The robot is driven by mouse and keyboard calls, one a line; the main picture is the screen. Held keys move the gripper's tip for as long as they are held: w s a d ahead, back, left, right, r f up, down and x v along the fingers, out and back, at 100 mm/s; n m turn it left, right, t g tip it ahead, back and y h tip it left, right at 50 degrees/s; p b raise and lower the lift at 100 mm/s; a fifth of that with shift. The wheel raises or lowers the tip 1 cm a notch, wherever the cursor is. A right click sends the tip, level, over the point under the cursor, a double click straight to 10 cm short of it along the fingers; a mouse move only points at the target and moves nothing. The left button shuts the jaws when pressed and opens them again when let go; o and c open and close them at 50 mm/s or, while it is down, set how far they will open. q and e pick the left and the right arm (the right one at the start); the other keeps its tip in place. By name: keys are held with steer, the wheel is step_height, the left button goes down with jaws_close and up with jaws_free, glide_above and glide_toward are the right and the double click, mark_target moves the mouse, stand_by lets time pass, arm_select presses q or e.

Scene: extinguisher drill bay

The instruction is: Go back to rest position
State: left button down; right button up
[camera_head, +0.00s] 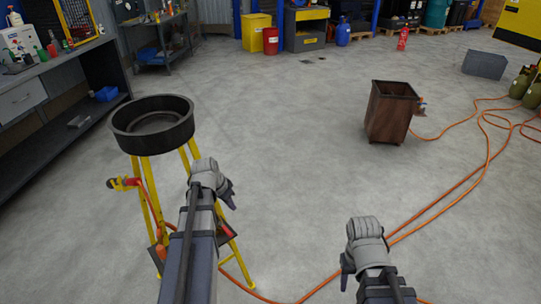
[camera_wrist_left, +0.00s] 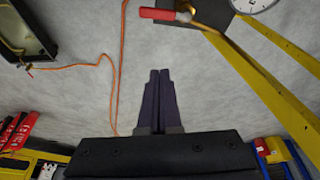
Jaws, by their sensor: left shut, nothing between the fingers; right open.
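My left gripper (camera_head: 231,197) is just right of the yellow-legged stand, over the floor. In the left wrist view its two dark fingers (camera_wrist_left: 159,72) lie together with nothing between them. My right gripper (camera_head: 345,278) is at the lower middle right of the head view, over bare floor. It is open and holds nothing. Its fingers are small and partly hidden by its wrist in the head view.
A round black pan (camera_head: 153,125) sits on a stand with yellow legs (camera_head: 150,195), close to my left arm. A brown square bin (camera_head: 389,112) stands at right with an orange hose (camera_head: 450,190) across the floor. A workbench (camera_head: 60,62) lines the left. The middle floor is clear.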

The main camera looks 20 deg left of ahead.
arm_select(q)
steer(key=shift+d, duration=0.1)
steer(key=s+d+r+g+p, duration=0.1)
steer(key=s+d, duration=0.3)
steer(key=d, duration=0.6)
steer(key=s+d+r+g+y+p, duration=0.1)
steer(key=s+d+r+p, duration=0.2)
steer(key=d, duration=0.7)
steer(key=s+d+r+g+y+p, duration=0.1)
steer(key=s+d+r+g+p, duration=0.1)
steer(key=s+d, duration=0.4)
steer(key=d+p, duration=0.1)
steer(key=d, duration=0.4)
steer(key=shift+s+r+m, duration=0.15)
steer(key=shift+s+m, duration=0.05)
steer(key=shift+m, duration=0.1)
